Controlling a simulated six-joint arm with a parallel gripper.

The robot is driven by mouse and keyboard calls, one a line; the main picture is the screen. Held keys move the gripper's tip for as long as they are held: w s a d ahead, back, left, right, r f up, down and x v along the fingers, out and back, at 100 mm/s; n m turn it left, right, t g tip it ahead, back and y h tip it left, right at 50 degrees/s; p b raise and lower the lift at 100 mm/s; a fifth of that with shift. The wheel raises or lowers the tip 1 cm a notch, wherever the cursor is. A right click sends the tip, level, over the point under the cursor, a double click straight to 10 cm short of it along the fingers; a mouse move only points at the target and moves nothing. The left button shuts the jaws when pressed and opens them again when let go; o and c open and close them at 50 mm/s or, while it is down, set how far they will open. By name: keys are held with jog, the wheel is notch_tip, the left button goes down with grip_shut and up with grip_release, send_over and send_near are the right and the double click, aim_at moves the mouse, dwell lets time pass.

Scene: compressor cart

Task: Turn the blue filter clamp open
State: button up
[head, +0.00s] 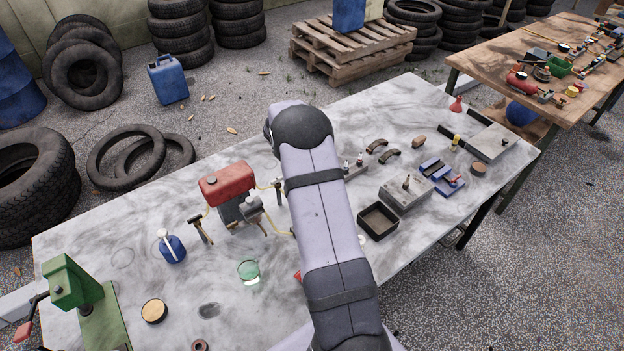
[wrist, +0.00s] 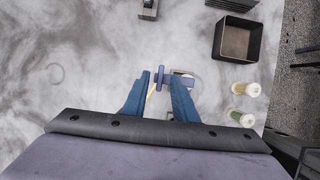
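A small blue-violet part, which looks like the blue filter clamp (wrist: 160,77), shows between my gripper's fingertips in the wrist view. It has a short upright bar and a piece reaching right, beyond the right finger, beside a pale round shape. My gripper (wrist: 159,84) has two blue fingers standing apart, one on each side of the bar. I see a gap at the left finger; contact at the right finger cannot be told. In the head view my own arm hides the gripper and the clamp.
A black tray (head: 378,221) lies right of my arm; it also shows in the wrist view (wrist: 217,45). Two small clear cups (wrist: 245,90) (wrist: 242,118) stand right of my gripper. A red tank unit (head: 227,182) and a green glass (head: 248,271) stand left of my arm.

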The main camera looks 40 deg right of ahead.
grip_shut()
jog(key=shift+f+m, duration=0.1)
jog(key=shift+m, duration=0.2)
jog(key=shift+w+d+m+g+y+b, duration=0.15)
jog(key=shift+m+g+y+b, duration=0.3)
jog(key=shift+m, duration=1.25)
jog(key=shift+w+m+g+y+b, duration=0.2)
jog(key=shift+m+g+b, duration=0.4)
jog(key=shift+m, duration=1.1)
jog(key=shift+w+d+m+g+y+b, duration=0.2)
jog(key=shift+m+g, duration=0.55)
jog(key=shift+m, duration=0.95)
jog(key=shift+a, duration=0.1)
